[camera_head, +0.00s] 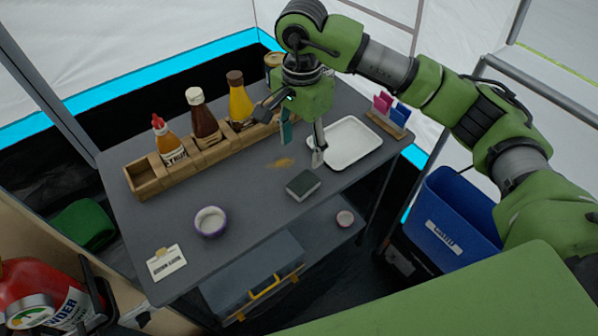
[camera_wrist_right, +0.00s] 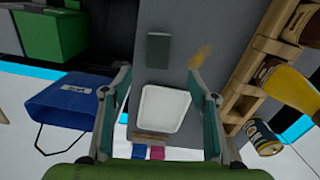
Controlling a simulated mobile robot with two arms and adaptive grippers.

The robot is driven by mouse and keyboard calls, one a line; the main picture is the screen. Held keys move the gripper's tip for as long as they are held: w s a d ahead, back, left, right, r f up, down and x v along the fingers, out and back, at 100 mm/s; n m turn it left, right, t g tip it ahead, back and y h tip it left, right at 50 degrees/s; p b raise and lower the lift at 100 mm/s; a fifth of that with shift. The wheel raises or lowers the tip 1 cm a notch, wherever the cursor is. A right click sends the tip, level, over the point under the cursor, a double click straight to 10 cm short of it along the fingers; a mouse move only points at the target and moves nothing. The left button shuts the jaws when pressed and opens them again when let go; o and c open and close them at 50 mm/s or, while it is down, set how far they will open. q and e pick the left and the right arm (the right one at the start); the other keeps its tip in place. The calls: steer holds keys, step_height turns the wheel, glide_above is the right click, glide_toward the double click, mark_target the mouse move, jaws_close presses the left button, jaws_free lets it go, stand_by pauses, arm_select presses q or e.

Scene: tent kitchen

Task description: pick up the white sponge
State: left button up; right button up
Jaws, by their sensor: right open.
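A small block that looks like a sponge (camera_head: 303,185) lies on the grey table near its front edge, with a dark grey-green top and a paler side. I see no plainly white sponge. The block also shows in the right wrist view (camera_wrist_right: 158,52), beyond my fingertips. My right gripper (camera_head: 301,146) is open and points down over the table, behind the block and beside the white tray (camera_head: 335,163). Nothing is between its fingers, which also show in the right wrist view (camera_wrist_right: 159,76). My left gripper is out of view.
A wooden rack (camera_head: 147,182) with sauce bottles runs along the back left. A yellowish stain (camera_head: 280,162) lies behind the block. A purple-rimmed bowl (camera_head: 210,222) and a card (camera_head: 166,262) are at left. A blue bin (camera_head: 452,215) stands right of the table.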

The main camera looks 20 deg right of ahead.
steer(key=p, duration=0.1)
glide_above(303, 182)
steer(key=f, duration=0.7)
steer(key=shift+s+a, duration=0.25)
steer(key=shift+s, duration=0.1)
steer(key=shift+f, duration=0.35)
steer(key=shift+w+d+f+p, duration=0.15)
steer(key=shift+f+p, duration=0.25)
steer(key=shift+f, duration=0.2)
steer(key=f, duration=0.1)
steer(key=f+p, duration=0.1)
steer(key=f, duration=0.1)
steer(key=shift+w+d+f, duration=0.15)
steer(key=shift+w+f, duration=0.05)
steer(key=shift+f, duration=0.3)
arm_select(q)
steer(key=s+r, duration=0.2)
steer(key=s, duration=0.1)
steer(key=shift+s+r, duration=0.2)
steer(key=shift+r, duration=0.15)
arm_select(e)
steer(key=c, duration=0.8)
